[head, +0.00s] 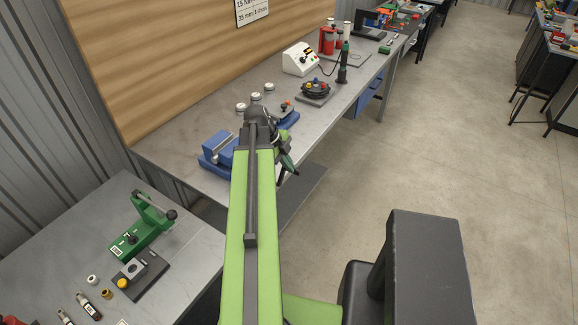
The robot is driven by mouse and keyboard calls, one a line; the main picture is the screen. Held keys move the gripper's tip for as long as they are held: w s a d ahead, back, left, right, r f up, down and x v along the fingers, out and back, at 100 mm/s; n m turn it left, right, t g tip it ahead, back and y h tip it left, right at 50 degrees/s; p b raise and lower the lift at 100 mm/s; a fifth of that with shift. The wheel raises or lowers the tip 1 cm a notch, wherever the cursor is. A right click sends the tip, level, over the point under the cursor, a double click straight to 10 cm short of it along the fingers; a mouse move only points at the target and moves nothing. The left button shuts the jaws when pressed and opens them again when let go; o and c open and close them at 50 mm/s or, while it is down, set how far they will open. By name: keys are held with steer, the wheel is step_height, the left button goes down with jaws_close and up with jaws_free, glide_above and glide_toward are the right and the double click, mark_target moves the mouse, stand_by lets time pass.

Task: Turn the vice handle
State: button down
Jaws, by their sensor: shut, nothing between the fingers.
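A blue vice (218,148) stands near the front edge of the grey workbench (190,135), left of my arm. Its right side is hidden behind my green arm, and I cannot make out its handle. My gripper (287,168) is at the far end of my arm, pointing down by the bench's front edge, right of the vice. It is small and partly hidden by my arm. It is shut and holds nothing. I cannot tell whether it touches the vice.
Behind my arm are small round parts (256,97) and a blue fixture (289,117). Farther along are a round dark fixture (316,89) and a white control box (300,59). A green press (142,230) stands on the lower-left table. The floor at right (450,150) is clear.

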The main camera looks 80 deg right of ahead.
steer(key=shift+s+d+y, duration=0.1)
steer(key=shift+d+y, duration=0.2)
steer(key=shift+d, duration=0.05)
steer(key=shift+d+f, duration=0.1)
steer(key=shift+d, duration=0.05)
